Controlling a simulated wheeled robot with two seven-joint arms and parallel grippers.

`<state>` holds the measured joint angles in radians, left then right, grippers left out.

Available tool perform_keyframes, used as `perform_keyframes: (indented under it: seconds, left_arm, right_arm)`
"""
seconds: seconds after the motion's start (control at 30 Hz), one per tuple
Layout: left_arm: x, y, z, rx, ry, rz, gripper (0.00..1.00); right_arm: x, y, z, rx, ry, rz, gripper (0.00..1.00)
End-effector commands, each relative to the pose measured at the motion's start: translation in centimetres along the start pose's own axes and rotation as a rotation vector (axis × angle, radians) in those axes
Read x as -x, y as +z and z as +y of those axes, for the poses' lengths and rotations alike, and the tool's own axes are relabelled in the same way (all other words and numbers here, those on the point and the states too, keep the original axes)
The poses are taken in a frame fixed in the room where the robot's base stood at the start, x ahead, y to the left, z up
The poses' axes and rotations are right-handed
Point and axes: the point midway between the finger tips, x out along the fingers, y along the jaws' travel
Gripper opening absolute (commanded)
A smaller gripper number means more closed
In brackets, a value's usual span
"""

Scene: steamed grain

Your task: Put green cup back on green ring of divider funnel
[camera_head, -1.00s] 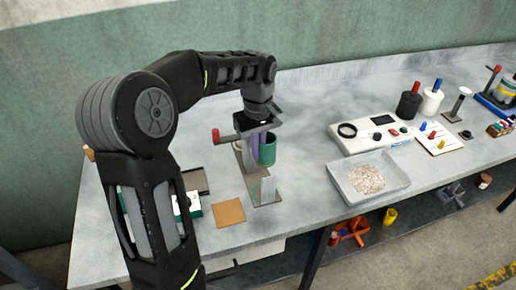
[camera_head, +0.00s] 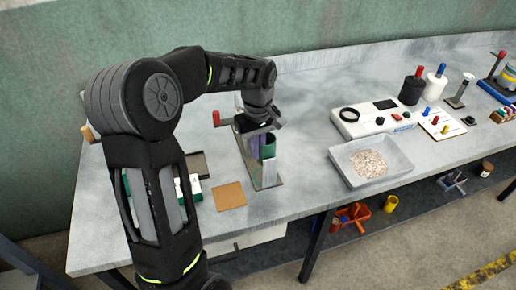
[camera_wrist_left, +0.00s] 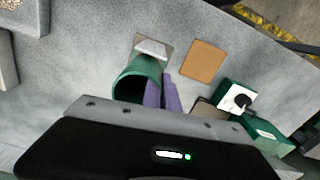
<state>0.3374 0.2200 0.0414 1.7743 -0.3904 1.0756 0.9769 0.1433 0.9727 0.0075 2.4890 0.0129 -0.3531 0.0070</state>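The green cup (camera_head: 268,147) hangs upright just below my left gripper (camera_head: 255,140), at the divider stand. In the left wrist view the cup (camera_wrist_left: 138,78) shows its open mouth, and the two purple fingers (camera_wrist_left: 162,93) are close together at its right wall, shut on it. The stand has a flat base plate (camera_head: 264,184), a pale upright piece (camera_head: 270,172) and a red-knobbed lever (camera_head: 217,118). My gripper and wrist cover most of the funnel, and I cannot make out the green ring. My right gripper is not in view.
A brown square mat (camera_head: 230,195) lies left of the stand, with a green-and-white box (camera_head: 190,188) beside it. A grey tray of grain (camera_head: 370,163) and a white device (camera_head: 375,118) stand to the right. Bare table lies between the stand and tray.

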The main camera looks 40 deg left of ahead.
Motion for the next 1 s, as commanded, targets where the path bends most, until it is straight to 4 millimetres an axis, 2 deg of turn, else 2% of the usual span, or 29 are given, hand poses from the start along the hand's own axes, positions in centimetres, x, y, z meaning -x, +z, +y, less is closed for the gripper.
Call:
perform_keyframes:
  seconds: [0.27, 0.7, 1.0]
  left_arm:
    - [-1.4, 0.0, 0.0, 0.000, 0.000, 0.000, 0.00]
    - [-5.9, 0.0, 0.0, 0.000, 0.000, 0.001, 0.00]
    - [-6.8, 0.0, 0.0, 0.000, 0.000, 0.000, 0.00]
  right_arm:
    - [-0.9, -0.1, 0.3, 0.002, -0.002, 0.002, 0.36]
    - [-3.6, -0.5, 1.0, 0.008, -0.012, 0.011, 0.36]
    - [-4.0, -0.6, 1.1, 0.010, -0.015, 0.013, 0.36]
